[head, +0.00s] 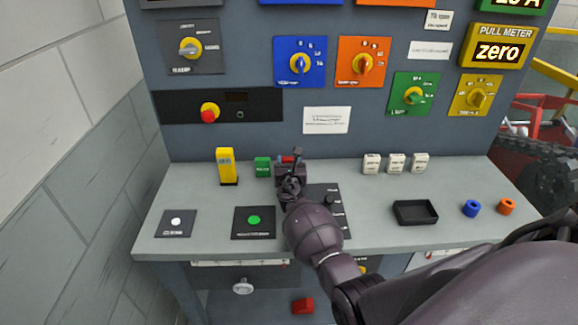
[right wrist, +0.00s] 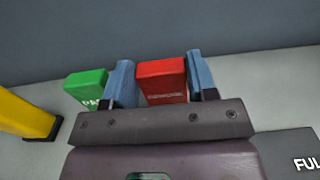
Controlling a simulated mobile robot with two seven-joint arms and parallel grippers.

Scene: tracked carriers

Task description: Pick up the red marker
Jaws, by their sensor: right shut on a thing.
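The red marker (right wrist: 163,80) is a small red block with a printed label on its face. It stands between the two blue-grey fingers of my right gripper (right wrist: 162,84), which is shut on it. In the head view my right gripper (head: 290,172) is at the back of the grey worktop. Only a bit of the red marker (head: 287,159) shows there, and the gripper hides the rest. I cannot tell if its base touches the worktop. My left gripper is not in view.
A green block (right wrist: 86,90) stands close left of the gripper, with a yellow block (head: 226,166) further left. The panel (head: 250,140) rises behind.

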